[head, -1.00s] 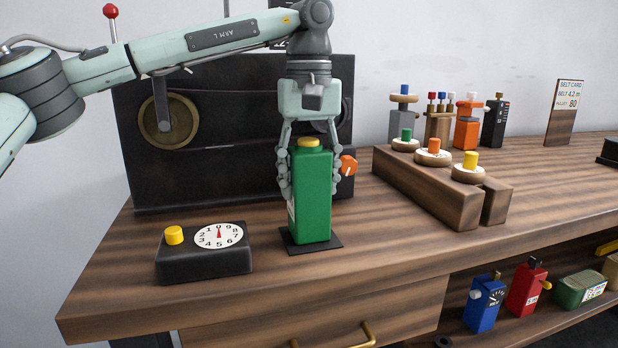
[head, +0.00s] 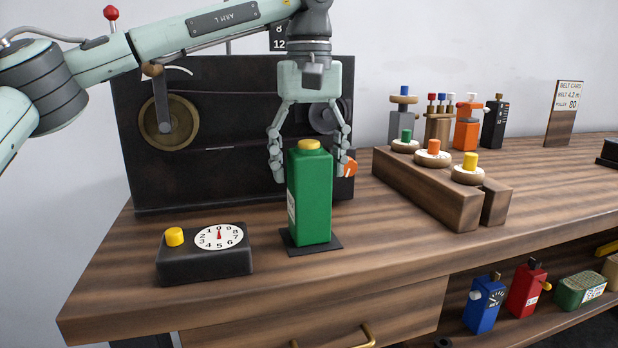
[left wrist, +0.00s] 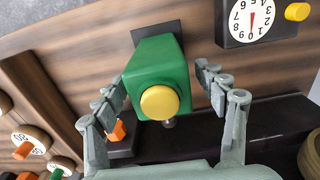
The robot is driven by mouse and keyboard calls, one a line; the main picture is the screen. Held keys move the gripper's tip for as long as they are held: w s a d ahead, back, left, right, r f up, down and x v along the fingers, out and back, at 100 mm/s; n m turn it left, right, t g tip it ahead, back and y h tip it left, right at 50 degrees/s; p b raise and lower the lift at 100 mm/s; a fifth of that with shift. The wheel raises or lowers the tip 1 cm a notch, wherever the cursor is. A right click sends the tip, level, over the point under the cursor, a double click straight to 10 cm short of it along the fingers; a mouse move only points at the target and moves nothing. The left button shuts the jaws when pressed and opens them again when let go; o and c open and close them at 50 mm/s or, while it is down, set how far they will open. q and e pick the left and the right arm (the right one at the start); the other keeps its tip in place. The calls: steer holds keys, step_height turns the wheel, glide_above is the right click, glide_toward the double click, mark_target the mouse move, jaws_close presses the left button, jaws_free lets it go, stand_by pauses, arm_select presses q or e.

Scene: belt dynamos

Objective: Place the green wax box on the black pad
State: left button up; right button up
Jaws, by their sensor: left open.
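The green wax box (head: 310,198), with a yellow cap, stands upright on the black pad (head: 325,247) on the bench. My left gripper (head: 309,176) is open, its fingers spread apart behind and to either side of the box's upper part. In the left wrist view the green box (left wrist: 153,70) shows between the spread fingertips (left wrist: 162,84), with gaps on both sides. The black pad (left wrist: 157,32) shows at the box's far end there. My right gripper is not in view.
A black dial box (head: 205,262) with a yellow button stands left of the pad. The dark belt machine (head: 225,180) with an orange knob (head: 349,167) stands behind. A wooden block (head: 425,190) with coloured pegs is to the right.

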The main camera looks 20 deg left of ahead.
arm_select(q)
step_height(320, 180, up, 9)
steer(key=shift+f+p, duration=0.2)
steer(key=shift+p, duration=0.4)
steer(key=shift+r, duration=0.45)
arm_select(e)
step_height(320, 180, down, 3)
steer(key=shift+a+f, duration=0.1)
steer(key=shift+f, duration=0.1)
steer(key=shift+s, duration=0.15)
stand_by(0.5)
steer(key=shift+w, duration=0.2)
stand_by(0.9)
arm_select(q)
steer(key=shift+d, duration=0.1)
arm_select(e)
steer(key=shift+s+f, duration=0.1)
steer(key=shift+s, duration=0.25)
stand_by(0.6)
